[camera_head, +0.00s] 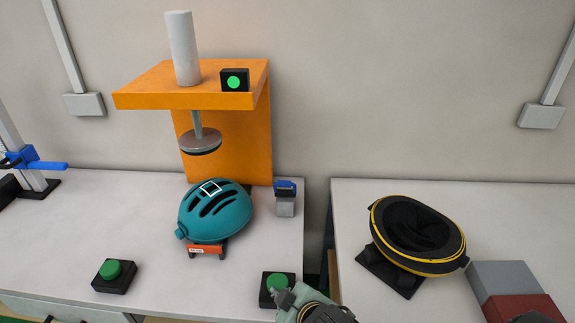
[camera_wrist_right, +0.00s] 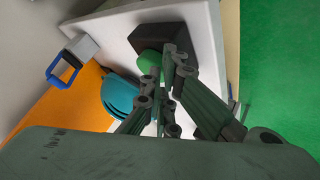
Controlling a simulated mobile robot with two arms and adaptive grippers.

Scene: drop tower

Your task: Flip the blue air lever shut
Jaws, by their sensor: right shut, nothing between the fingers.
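The blue air lever (camera_head: 285,187) sits on a small grey block (camera_head: 286,207) right of the teal helmet. In the right wrist view the lever (camera_wrist_right: 62,72) is a blue loop, standing out from the block at upper left. My right gripper (camera_head: 284,298) is at the bottom centre of the head view, well in front of the lever and not touching it. Its fingers are shut and empty; they also show in the right wrist view (camera_wrist_right: 170,75). My left gripper is not in view.
A black box with a green button (camera_head: 278,281) is beside my right gripper. The teal helmet (camera_head: 216,212) lies below the round press plate of the orange stand (camera_head: 220,140). Another button box (camera_head: 114,276) is at left front. A gap separates the right table.

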